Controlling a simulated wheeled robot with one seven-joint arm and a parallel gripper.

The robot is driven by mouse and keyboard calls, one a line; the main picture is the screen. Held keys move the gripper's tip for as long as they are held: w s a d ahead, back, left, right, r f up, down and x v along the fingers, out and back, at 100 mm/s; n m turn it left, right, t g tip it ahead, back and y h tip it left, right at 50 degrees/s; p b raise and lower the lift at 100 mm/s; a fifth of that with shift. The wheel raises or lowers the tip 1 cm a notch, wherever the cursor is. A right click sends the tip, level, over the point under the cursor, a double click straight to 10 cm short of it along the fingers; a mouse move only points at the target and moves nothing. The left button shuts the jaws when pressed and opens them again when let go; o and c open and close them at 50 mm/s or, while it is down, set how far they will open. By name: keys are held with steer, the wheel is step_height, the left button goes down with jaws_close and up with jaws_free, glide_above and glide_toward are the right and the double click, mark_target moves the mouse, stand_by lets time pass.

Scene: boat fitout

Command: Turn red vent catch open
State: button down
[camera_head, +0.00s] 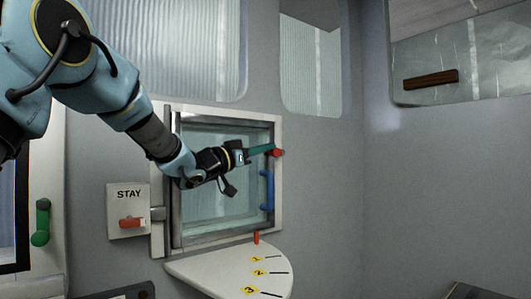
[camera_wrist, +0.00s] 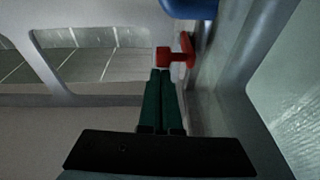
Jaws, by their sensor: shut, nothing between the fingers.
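The red vent catch (camera_head: 277,152) sits at the upper right of the vent window's frame in the head view. In the wrist view the red catch (camera_wrist: 175,57) shows as a block on a short stem, just beyond my fingertips. My gripper (camera_head: 271,148) has green fingers pressed together and empty, with the tips at the catch. In the wrist view my gripper (camera_wrist: 161,73) points straight at the catch; the tips seem to touch it or nearly so. The glazed vent window (camera_head: 215,212) looks closed in its frame.
A blue handle (camera_head: 267,190) is on the window's right side, and shows in the wrist view (camera_wrist: 188,8). A STAY panel (camera_head: 128,211) with a red lever is at left. A white quarter-round shelf (camera_head: 225,268) with numbered marks and a red pointer (camera_head: 256,238) lies below.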

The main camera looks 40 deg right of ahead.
steer(key=shift+f+h+b, duration=0.4)
steer(key=shift+f+b, duration=0.15)
steer(key=shift+b, duration=0.7)
steer(key=f+h+b, duration=0.1)
steer(key=h+b, duration=0.1)
steer(key=b, duration=0.3)
steer(key=f+h+b, duration=0.2)
steer(key=b, duration=0.4)
steer(key=f+h+b, duration=0.1)
steer(key=b, duration=0.4)
steer(key=shift+d+f+h, duration=0.2)
steer(key=shift+d+h, duration=0.2)
steer(key=shift+b, duration=0.55)
steer(key=a+f+b, duration=0.1)
steer(key=a+f, duration=0.1)
steer(key=a, duration=1.2)
steer(key=shift+w, duration=0.2)
